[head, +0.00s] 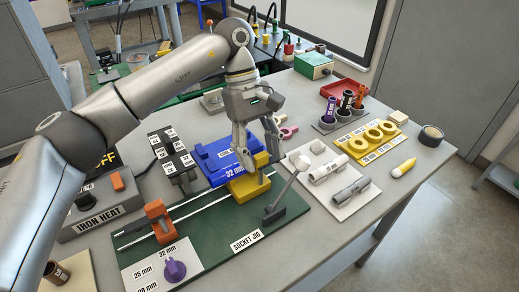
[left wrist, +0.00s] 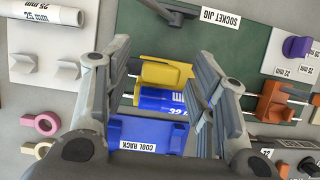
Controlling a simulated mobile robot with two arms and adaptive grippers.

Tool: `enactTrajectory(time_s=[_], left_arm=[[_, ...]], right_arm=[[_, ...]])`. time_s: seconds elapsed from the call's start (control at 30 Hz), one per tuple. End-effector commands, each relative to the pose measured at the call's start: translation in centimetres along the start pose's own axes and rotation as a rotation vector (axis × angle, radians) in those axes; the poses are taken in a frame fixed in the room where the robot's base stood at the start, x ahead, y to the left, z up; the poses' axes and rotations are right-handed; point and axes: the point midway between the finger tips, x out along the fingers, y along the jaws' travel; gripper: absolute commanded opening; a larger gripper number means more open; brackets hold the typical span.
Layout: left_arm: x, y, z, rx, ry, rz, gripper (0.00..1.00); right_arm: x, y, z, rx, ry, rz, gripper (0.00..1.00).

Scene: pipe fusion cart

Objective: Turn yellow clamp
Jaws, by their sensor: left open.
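The yellow clamp (head: 250,188) is on the green socket jig (head: 212,232), beside a blue pipe labelled 32 mm. My left gripper (head: 259,158) is open just above the clamp, pointing down, and partly hides it in the head view. In the left wrist view the yellow clamp (left wrist: 163,76) lies between the two spread fingers, with the blue pipe (left wrist: 163,101) just below it. I see no clear contact with the clamp. An orange clamp (head: 158,220) stands on the same rails further left. My right gripper is not in view.
The blue cool rack (head: 212,160) is directly behind the clamp. A grey lever (head: 287,200) stands at the jig's right, near the white pipe tray (head: 340,190). The iron heat box (head: 100,208) and purple knob (head: 175,270) are at the left and front.

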Motion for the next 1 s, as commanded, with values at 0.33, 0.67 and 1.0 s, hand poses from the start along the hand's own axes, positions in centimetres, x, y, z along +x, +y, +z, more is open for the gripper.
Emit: enactTrajectory(time_s=[0.33,0.67,1.0], left_arm=[[-3.3,0.1,0.0,-0.003,0.002,0.003,0.52],[-10.0,0.1,0.0,-0.002,0.001,0.001,0.52],[-12.0,0.0,0.0,0.001,0.0,0.0,0.52]], right_arm=[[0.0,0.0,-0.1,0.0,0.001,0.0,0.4],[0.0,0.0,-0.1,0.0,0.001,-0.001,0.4],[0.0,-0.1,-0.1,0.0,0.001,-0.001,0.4]])
